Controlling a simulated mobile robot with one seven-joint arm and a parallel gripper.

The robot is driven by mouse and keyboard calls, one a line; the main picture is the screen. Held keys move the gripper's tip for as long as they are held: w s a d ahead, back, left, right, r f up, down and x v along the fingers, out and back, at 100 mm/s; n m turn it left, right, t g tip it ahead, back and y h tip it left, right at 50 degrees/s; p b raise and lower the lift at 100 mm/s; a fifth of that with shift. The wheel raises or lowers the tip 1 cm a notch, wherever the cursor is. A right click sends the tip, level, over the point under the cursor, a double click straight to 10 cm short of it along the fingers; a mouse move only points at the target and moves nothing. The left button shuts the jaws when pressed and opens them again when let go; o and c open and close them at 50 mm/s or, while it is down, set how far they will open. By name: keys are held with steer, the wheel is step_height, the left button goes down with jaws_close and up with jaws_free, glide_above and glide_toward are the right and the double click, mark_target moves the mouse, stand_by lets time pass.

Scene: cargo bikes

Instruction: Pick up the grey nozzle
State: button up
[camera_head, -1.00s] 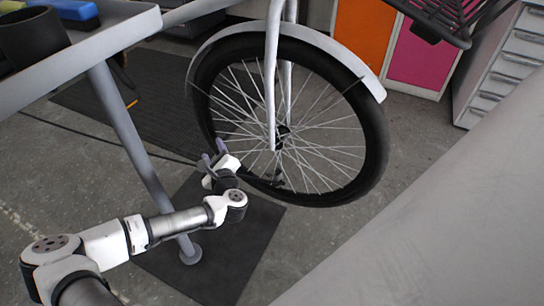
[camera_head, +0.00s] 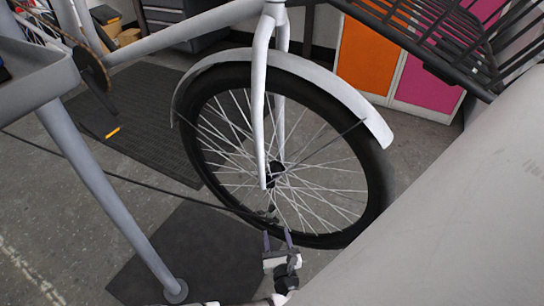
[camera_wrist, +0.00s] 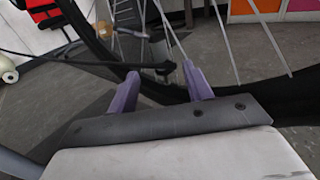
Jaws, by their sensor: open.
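The nozzle (camera_head: 271,212) is a small dark grey piece at the end of a thin black hose, in front of the lower spokes of the bike's front wheel. In the wrist view the nozzle (camera_wrist: 164,68) appears between and just beyond the purple fingertips. My gripper (camera_head: 277,236) is open and empty, its fingers pointing toward the nozzle from just below it in the head view. In the wrist view my gripper (camera_wrist: 160,74) has a clear gap between its fingers. Whether a finger touches the nozzle I cannot tell.
The front wheel (camera_head: 378,170) with its tyre and spokes stands close behind the nozzle. The black hose (camera_head: 130,183) runs off to the left. A grey table leg (camera_head: 110,205) stands at left, and a dark mat (camera_head: 190,255) lies on the floor. A large pale surface (camera_head: 450,220) fills the right.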

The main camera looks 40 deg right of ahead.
mark_target(272, 216)
steer(key=b+x, duration=0.3)
steer(key=x, duration=0.7)
steer(key=shift+w+d, duration=0.15)
steer(key=shift+w, duration=0.2)
steer(key=shift+w+d+r, duration=0.1)
steer(key=shift+w+d, duration=0.15)
steer(key=shift+w, duration=0.2)
steer(key=c, duration=1)
steer(key=r+p, duration=0.1)
steer(key=r, duration=0.2)
steer(key=r+p, duration=0.1)
steer(key=r, duration=0.2)
steer(key=r+p, duration=0.2)
steer(key=r, duration=0.2)
steer(key=shift+s+a, duration=0.15)
steer(key=shift+s, duration=0.15)
steer(key=shift+c, duration=0.2)
steer(key=shift+p+v, duration=0.8)
steer(key=shift+v, duration=0.45)
steer(key=p+v, duration=0.4)
steer(key=v, duration=0.4)
steer(key=shift+s+a, duration=0.2)
steer(key=shift+s, duration=0.2)
